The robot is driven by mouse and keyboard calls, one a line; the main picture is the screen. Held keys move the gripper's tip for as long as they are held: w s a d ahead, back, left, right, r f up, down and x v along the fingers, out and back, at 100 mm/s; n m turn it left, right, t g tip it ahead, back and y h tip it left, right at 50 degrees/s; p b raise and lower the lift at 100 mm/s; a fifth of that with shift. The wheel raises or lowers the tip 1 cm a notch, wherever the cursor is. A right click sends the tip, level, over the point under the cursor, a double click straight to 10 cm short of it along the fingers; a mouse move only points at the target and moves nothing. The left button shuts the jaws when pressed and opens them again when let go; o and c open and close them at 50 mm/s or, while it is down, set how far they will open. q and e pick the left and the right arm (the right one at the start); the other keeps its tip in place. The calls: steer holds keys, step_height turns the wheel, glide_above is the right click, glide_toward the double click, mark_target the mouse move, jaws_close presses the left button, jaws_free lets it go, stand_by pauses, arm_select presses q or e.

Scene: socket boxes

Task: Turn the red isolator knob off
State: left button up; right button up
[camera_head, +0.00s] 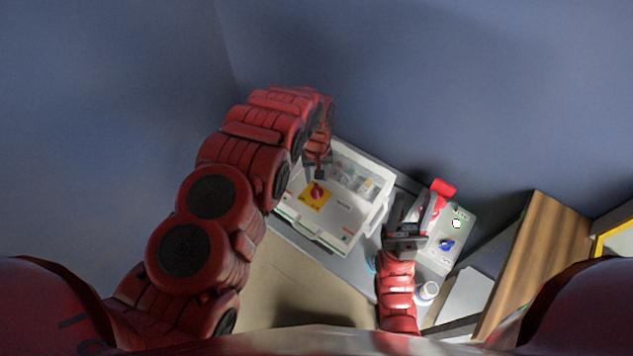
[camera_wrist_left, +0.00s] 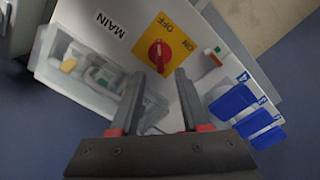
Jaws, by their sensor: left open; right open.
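The red isolator knob (camera_head: 318,191) sits on a yellow plate (camera_head: 313,200) on the front of a white box (camera_head: 325,225). In the left wrist view the red knob (camera_wrist_left: 160,53) is close, on the yellow plate marked ON and OFF, beside a MAIN label (camera_wrist_left: 111,25). My left gripper (camera_head: 318,172) is open; in its wrist view the fingers (camera_wrist_left: 158,95) point at the knob with nothing between them. Whether a finger touches the knob I cannot tell. My right gripper (camera_head: 405,225) is open, right of the white box, and its fingertips are partly hidden.
The white box has a clear window (camera_wrist_left: 95,72) and blue sockets (camera_wrist_left: 232,102). A grey box (camera_head: 455,225) with a blue part (camera_head: 446,245) stands right of my right gripper. A red item (camera_head: 442,189) and a white bottle (camera_head: 427,292) are near it. A wooden panel (camera_head: 535,250) stands further right.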

arm_select(q)
step_height(320, 180, up, 6)
steer(key=b, duration=0.2)
step_height(320, 180, up, 6)
steer(key=p, duration=0.5)
glide_above(317, 187)
steer(key=shift+a, duration=0.1)
